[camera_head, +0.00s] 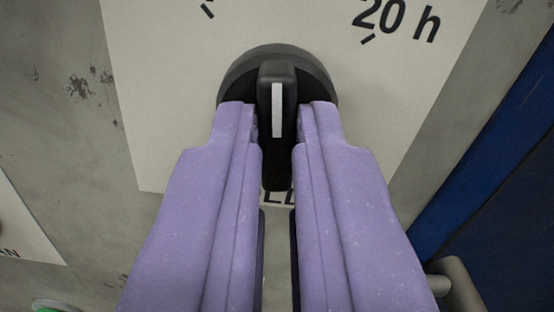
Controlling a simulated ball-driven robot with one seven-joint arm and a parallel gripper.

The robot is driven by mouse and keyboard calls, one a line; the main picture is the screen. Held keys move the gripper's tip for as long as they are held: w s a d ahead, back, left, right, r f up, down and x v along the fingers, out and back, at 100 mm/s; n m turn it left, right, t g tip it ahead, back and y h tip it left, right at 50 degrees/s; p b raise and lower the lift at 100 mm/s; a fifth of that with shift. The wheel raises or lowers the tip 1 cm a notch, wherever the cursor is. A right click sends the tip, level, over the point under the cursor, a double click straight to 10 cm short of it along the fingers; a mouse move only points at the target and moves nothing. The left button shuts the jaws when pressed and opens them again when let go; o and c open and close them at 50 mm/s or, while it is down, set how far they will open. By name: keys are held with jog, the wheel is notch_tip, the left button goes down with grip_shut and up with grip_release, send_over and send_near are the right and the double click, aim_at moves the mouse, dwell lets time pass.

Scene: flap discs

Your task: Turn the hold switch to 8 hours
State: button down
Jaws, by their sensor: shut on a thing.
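The hold switch (276,85) is a black rotary knob with a raised grip bar and a white pointer line, on a round dark base. It is at the upper middle of the view, on a pale label plate (160,120). The pointer line is nearly upright in the picture. My gripper (277,140), with two purple fingers, is shut on the knob's grip bar, one finger on each side. A "20 h" mark (398,18) with a tick shows at the upper right. Another tick (207,10) is at the upper left, its number out of view. Lettering below the knob is mostly hidden.
The plate is on a worn grey wall (70,60). Another pale label (25,235) ending in "AN" is at the lower left, with a green part (55,306) below it. A blue panel (490,150) and a grey metal fitting (455,285) are at the right.

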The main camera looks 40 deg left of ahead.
jog(key=shift+m, duration=0.8)
jog(key=shift+f, duration=0.1)
jog(key=c, duration=1.2)
grip_release()
jog(key=p+v, duration=0.1)
jog(key=v, duration=0.7)
jog(key=shift+p, duration=0.35)
